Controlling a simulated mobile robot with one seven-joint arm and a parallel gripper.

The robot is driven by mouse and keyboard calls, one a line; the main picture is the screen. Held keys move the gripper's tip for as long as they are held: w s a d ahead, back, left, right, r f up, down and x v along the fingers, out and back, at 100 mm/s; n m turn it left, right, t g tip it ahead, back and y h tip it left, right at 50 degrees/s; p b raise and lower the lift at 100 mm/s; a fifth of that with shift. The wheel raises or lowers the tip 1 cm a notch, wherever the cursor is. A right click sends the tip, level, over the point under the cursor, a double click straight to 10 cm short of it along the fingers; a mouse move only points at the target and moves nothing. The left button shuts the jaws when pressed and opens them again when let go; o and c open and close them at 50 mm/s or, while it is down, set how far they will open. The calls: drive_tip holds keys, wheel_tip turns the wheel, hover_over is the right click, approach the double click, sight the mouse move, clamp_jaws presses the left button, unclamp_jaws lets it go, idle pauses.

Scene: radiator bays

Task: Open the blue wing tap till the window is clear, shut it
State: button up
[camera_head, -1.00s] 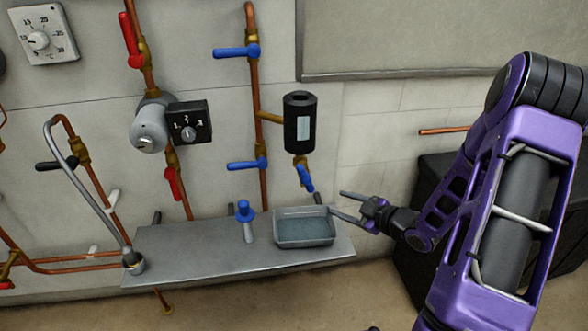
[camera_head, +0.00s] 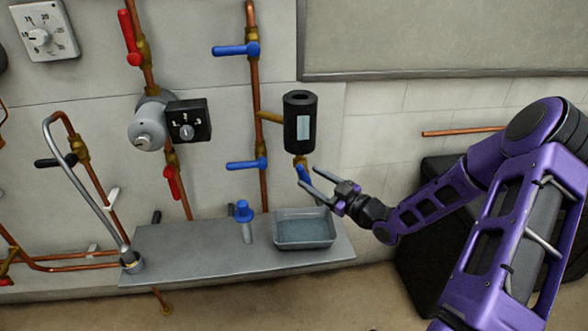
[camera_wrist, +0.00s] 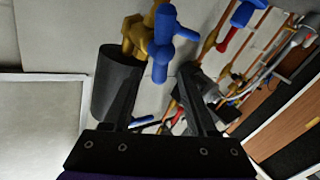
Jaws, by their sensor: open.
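The blue wing tap (camera_head: 304,178) hangs below the black cylinder (camera_head: 300,108), on a brass fitting (camera_head: 300,160). The cylinder's window (camera_head: 303,127) looks pale bluish-grey; I cannot tell how full it is. My gripper (camera_head: 307,176) is open beside the tap, its fingers partly hiding it. In the wrist view the tap (camera_wrist: 163,45) shows just beyond and between the open fingertips (camera_wrist: 161,70), with nothing held. The brass fitting (camera_wrist: 134,36) and cylinder (camera_wrist: 117,82) also show there. I cannot tell whether a finger touches the tap.
A grey tray (camera_head: 304,245) with liquid-like contents sits below the tap on a metal shelf (camera_head: 190,255). Two blue-lever valves (camera_head: 237,49) are on the copper pipe to the left. A blue-topped tool (camera_head: 244,215) stands on the shelf. A black box (camera_head: 430,240) is at right.

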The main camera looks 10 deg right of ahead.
drive_tip(key=x, duration=0.7)
drive_tip(key=shift+w, duration=0.2)
drive_tip(key=shift+a, duration=0.15)
clamp_jaws()
